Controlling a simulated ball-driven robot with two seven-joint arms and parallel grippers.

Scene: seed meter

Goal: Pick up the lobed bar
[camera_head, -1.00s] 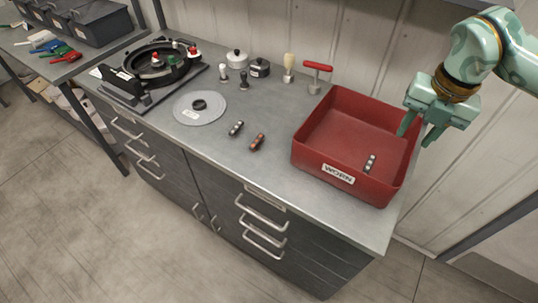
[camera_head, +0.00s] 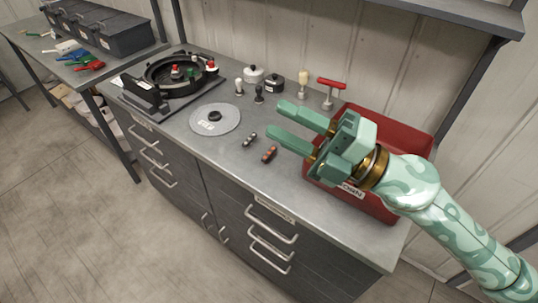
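Two small bars with bumpy, lobed outlines lie on the grey worktop: a dark and silver bar (camera_head: 250,140) and a reddish-brown bar (camera_head: 269,153). I cannot tell which one the task names. My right gripper (camera_head: 278,119) is open and empty, its two fingers pointing left. In the picture its fingertips are just above and to the right of the two bars, apart from them; its height above the worktop is hard to judge. A third small bar, seen earlier in the red bin (camera_head: 415,125), is hidden behind my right arm. My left gripper is not in view.
A grey disc (camera_head: 230,119) with a dark hub lies left of the bars. A black round seed meter housing (camera_head: 180,76) stands at the back left. Several knobbed parts and a red-handled tool (camera_head: 330,90) stand along the back. The worktop's front strip (camera_head: 225,154) is clear.

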